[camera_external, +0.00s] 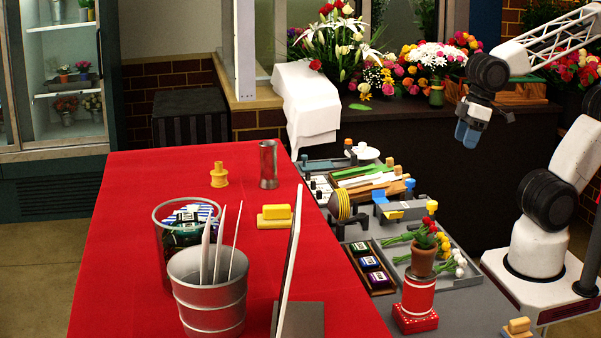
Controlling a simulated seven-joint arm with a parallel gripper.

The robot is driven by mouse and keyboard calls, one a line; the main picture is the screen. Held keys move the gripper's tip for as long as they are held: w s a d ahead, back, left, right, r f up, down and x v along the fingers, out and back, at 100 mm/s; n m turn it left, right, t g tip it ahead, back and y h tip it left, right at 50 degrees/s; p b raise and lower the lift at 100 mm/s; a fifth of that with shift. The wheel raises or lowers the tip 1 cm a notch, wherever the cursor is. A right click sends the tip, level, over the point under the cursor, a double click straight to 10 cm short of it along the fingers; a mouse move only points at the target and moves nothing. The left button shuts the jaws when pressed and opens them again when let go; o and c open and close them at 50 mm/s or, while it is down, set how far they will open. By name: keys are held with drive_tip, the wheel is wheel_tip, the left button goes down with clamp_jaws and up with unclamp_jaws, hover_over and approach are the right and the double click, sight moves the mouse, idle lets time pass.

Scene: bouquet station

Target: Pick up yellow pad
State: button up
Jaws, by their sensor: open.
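A yellow block on a flat yellow base (275,214), which may be the yellow pad, sits on the red table near its right side. Another small yellow piece shaped like a spool (219,176) stands farther back on the same table. I cannot tell for sure which one is the pad. My gripper (466,133) hangs at the upper right, in front of the dark counter, well away from both yellow pieces. It is open, and I see nothing held in it.
A grey cylinder (268,165) stands at the table's back. A metal bucket (208,300), a wire bin (165,245) and an upright thin panel (290,255) stand nearer. Trays of tools, a potted plant (422,262) and a red stand (417,298) crowd the grey surface. The table's left part is clear.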

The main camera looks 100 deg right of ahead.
drive_tip(key=w+f+m+t, duration=0.2)
drive_tip(key=w+m+t, duration=0.3)
drive_tip(key=w+m, duration=1.6)
drive_tip(key=m+t+h, duration=0.1)
drive_tip(key=m+t, duration=0.4)
drive_tip(key=m, duration=0.9)
approach(279, 206)
drive_tip(key=shift+x, duration=1)
drive_tip(key=shift+w+f+m+h, duration=0.25)
drive_tip(key=shift+w+m+h, duration=0.05)
drive_tip(key=shift+w+m, duration=0.1)
drive_tip(key=shift+w, duration=0.1)
drive_tip(key=shift+x, duration=1.2)
drive_tip(key=shift+w, duration=0.1)
drive_tip(key=shift+x, duration=2.5)
